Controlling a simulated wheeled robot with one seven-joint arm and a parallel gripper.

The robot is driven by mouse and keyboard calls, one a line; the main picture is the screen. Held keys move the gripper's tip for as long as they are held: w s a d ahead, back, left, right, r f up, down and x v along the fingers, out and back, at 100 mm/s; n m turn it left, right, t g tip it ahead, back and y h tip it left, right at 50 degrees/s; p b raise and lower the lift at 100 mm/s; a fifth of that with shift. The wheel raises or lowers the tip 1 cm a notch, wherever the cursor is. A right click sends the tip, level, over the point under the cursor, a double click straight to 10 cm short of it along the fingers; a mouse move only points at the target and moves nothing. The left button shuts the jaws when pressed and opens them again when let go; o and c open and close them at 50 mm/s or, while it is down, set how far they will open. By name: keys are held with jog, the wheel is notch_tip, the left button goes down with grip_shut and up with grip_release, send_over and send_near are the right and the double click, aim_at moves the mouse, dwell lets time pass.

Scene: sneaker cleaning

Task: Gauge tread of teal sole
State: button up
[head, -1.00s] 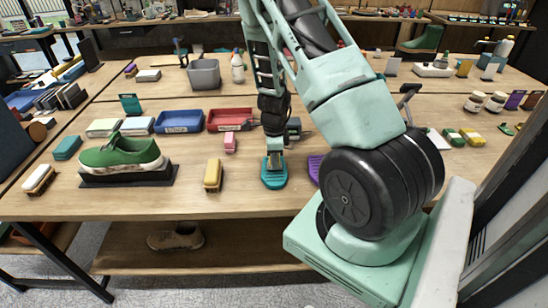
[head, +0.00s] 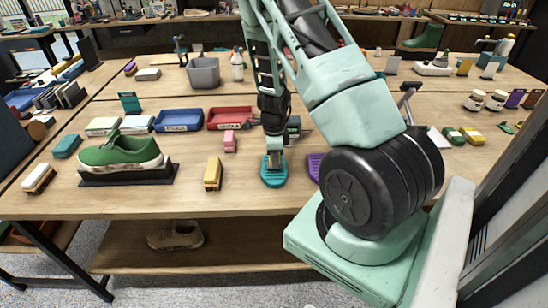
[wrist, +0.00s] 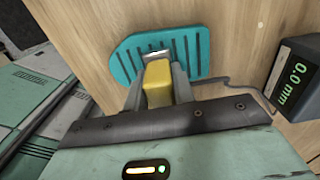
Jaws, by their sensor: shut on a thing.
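The teal sole (head: 273,181) lies flat on the table near its front edge, with dark tread grooves facing up. In the wrist view it shows as a ridged teal oval (wrist: 193,47) just beyond my fingertips. My gripper (wrist: 157,80) is shut on a yellow gauge probe (wrist: 158,84) with a metal tip. In the head view my gripper (head: 274,163) is over the back part of the sole. The gauge display (wrist: 293,80) reads 0.0 mm.
A purple sole (head: 315,166) lies just right of the teal one, partly behind my arm. A yellow-topped brush (head: 213,174) and a green sneaker (head: 121,153) on a dark stand are to the left. A cable (wrist: 228,78) runs across the table towards the display.

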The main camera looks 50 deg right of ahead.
jog(key=shift+f+b, duration=0.3)
jog(key=shift+f, duration=0.2)
dwell(1.1)
notch_tip(320, 180, up, 7)
jog(key=p, duration=0.6)
jog(key=shift+r, duration=0.1)
dwell(1.2)
